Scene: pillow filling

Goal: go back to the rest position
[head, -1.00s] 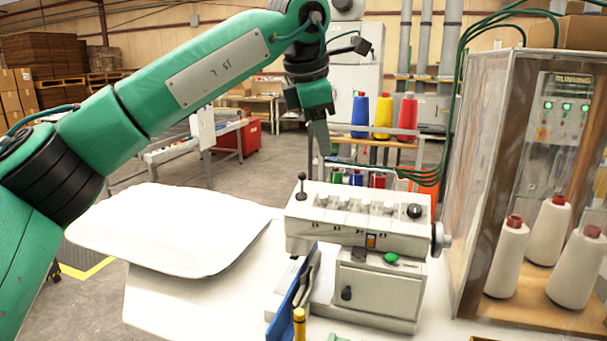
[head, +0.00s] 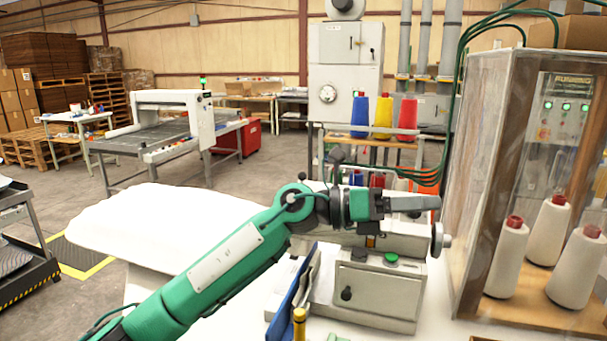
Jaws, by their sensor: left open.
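My left arm comes in low from the bottom left, and its green and black wrist is level in front of the control box. My left gripper (head: 408,204) is open and points right, with nothing seen in it. It overlaps the top of the white control box (head: 375,278) in the picture; I cannot tell whether they touch. A white pillow (head: 150,225) lies on the white table (head: 150,288), left of the gripper and partly behind my arm. My right gripper is not in view.
A clear-walled cabinet (head: 476,185) with several white thread cones (head: 550,232) stands close on the right. A blue upright part (head: 290,295) and a yellow post (head: 299,325) stand in front of the control box. Coloured spools (head: 383,117) stand on a rack behind.

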